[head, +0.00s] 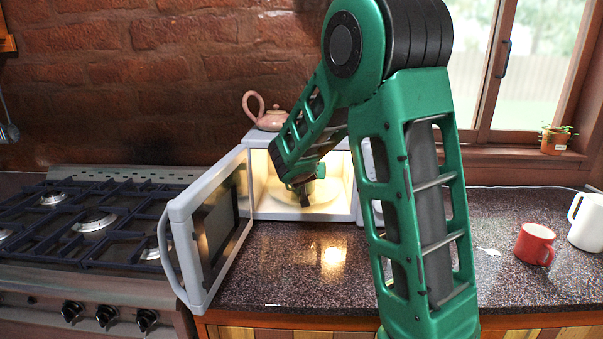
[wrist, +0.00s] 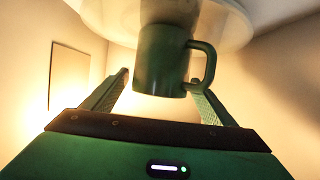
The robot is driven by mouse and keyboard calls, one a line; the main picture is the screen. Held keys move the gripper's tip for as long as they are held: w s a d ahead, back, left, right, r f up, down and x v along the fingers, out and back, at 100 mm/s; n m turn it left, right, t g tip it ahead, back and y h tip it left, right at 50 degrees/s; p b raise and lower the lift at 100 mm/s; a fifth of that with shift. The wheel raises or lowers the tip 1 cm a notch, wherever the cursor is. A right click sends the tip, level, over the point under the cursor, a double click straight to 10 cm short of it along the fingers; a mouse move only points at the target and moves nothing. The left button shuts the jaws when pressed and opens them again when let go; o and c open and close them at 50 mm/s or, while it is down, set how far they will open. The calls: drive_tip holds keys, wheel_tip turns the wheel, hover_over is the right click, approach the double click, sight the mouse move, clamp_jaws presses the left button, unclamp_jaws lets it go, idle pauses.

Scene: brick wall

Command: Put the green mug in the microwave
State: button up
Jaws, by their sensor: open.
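The microwave (head: 259,143) stands on the counter with its door (head: 213,222) swung open to the left and its inside lit. My gripper (head: 303,193) reaches into it, partly hidden by my own arm. In the wrist view the green mug (wrist: 162,65) appears against the round pale turntable (wrist: 225,28), its handle to the right. My gripper (wrist: 158,82) is open, with one finger on each side near the mug and gaps showing between. In the head view only a small green part of the mug (head: 321,171) shows behind my gripper.
A pink teapot (head: 271,120) sits on top of the microwave. The gas stove (head: 85,225) is at left. A red mug (head: 534,243) and a white kettle (head: 587,222) stand on the counter at right. The counter in front of the microwave is clear.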

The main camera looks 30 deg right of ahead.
drive_tip(key=v, duration=1.2)
drive_tip(key=s+d+f+g, duration=0.4)
drive_tip(key=s+d, duration=0.1)
drive_tip(key=s, duration=0.4)
drive_tip(key=s+f+g+y, duration=0.1)
drive_tip(key=s+f, duration=0.1)
drive_tip(key=s, duration=0.4)
drive_tip(key=s+a+f+g+y, duration=0.1)
drive_tip(key=s+f+g+y, duration=0.1)
drive_tip(key=s, duration=0.4)
drive_tip(key=s+a+f+g+y, duration=0.1)
drive_tip(key=s+f+g+y, duration=0.1)
drive_tip(key=s, duration=0.5)
drive_tip(key=shift+f, duration=0.45)
drive_tip(key=s+a+g+y, duration=0.2)
drive_tip(key=s+a, duration=0.2)
drive_tip(key=s, duration=0.5)
drive_tip(key=shift+s+a+f+n+y, duration=0.25)
drive_tip(key=shift+a+f+n+y, duration=0.05)
drive_tip(key=shift+a+f+y, duration=0.1)
